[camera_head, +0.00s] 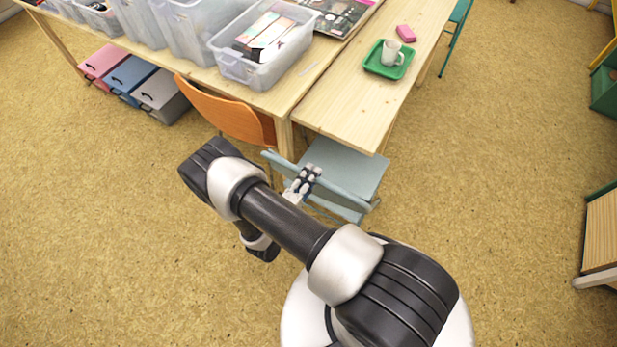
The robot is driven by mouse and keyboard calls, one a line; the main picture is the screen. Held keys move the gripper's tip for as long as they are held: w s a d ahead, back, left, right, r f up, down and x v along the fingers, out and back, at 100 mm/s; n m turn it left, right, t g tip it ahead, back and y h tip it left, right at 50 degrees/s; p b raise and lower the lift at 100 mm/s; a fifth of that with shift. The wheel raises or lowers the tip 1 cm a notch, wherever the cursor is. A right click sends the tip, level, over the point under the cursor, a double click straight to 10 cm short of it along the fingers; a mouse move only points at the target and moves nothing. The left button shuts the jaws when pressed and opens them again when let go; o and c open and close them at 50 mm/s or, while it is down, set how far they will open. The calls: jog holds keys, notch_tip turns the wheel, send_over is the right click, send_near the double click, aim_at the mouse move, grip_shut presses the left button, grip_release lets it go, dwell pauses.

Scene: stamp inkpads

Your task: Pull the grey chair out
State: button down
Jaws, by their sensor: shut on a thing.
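The grey chair (351,166) is a pale blue-grey one at the near end of the wooden table (338,112). The far part of its seat is under or close against the table end, and its backrest faces me. My gripper (309,174) is shut on the top rail of the backrest, left of its middle. My arm comes over the floor from the lower right. The chair's lower legs are mostly hidden by the seat, backrest and arm.
An orange chair (225,115) stands close on the left. Clear bins (262,75) and a green tray (371,61) with a mug (392,52) are on the tables. Coloured boxes (130,73) stand on the floor at upper left. Floor is free at lower left and right.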

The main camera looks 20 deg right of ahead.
jog(key=shift+r, duration=0.1)
dwell(0.3)
jog(key=shift+w+r+p, duration=0.1)
jog(key=shift+r+p, duration=1.2)
jog(key=shift+p, duration=0.05)
jog(key=shift+a, duration=0.15)
